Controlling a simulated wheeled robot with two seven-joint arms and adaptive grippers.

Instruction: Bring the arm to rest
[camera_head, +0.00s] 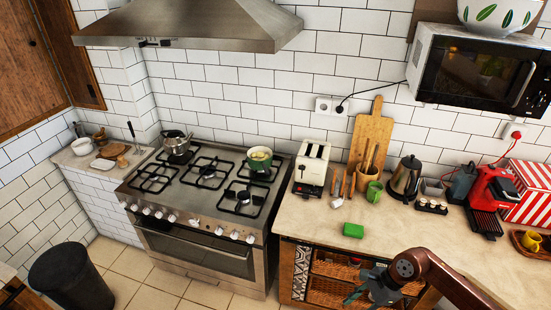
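My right arm (440,280) comes in from the lower right corner, brown and bent. Its grey gripper (366,287) hangs in front of the counter's front edge, over the wicker drawers. I see no object held in it, but its fingers are small and dark against the drawers, so I cannot tell how far apart they are. My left arm and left gripper are not in the picture.
The counter (310,222) bears a green sponge (353,230), a toaster (311,168), a kettle (405,179) and a red coffee machine (491,190). The stove (205,210) stands left of it, with a pot (259,158). Floor is free before the stove.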

